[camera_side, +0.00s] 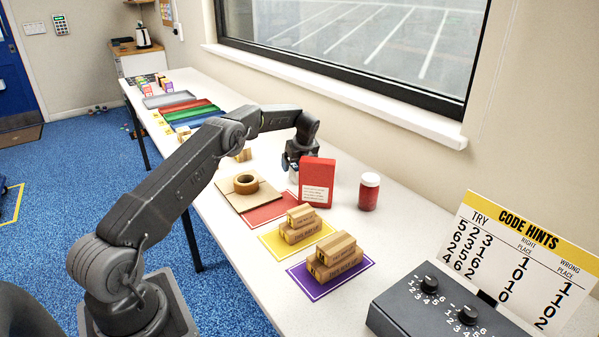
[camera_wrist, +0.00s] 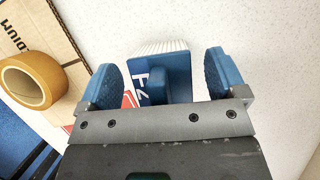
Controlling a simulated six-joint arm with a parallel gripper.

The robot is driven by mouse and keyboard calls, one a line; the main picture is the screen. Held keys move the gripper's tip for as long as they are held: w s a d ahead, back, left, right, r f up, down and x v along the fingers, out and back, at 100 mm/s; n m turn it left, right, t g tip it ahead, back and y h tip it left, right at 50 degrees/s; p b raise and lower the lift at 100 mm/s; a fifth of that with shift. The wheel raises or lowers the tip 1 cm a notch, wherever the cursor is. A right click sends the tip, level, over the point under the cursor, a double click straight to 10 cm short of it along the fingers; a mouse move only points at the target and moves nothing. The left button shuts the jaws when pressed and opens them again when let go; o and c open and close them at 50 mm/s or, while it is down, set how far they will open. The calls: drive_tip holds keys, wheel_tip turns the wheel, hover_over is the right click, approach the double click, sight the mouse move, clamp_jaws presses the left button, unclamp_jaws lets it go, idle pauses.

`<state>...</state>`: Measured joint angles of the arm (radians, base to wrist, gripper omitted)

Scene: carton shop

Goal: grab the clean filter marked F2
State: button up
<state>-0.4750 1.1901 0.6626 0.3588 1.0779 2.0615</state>
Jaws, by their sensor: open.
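A filter with a blue frame (camera_wrist: 178,66) and white pleats (camera_wrist: 160,45) lies on the table in the wrist view, between my fingers. A white mark on it begins with F; its second character is partly hidden, so I cannot read it in full. My gripper (camera_wrist: 160,74) is open, with one blue finger on each side of the filter and a visible gap on both sides. In the side view my gripper (camera_side: 292,163) is low over the table, partly behind a red box (camera_side: 317,183). I cannot make out the filter there.
A tape roll (camera_side: 245,183) sits on cardboard left of my gripper. A red jar (camera_side: 368,192) stands right of the red box. Small cartons sit on a yellow mat (camera_side: 270,238) and a purple mat (camera_side: 310,290) in front. A grey dial box (camera_side: 400,305) is nearest.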

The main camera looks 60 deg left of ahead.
drive_tip(key=shift+c, duration=0.2)
drive_tip(key=c, duration=0.9)
drive_tip(key=shift+c, duration=0.4)
drive_tip(key=shift+r, duration=0.1)
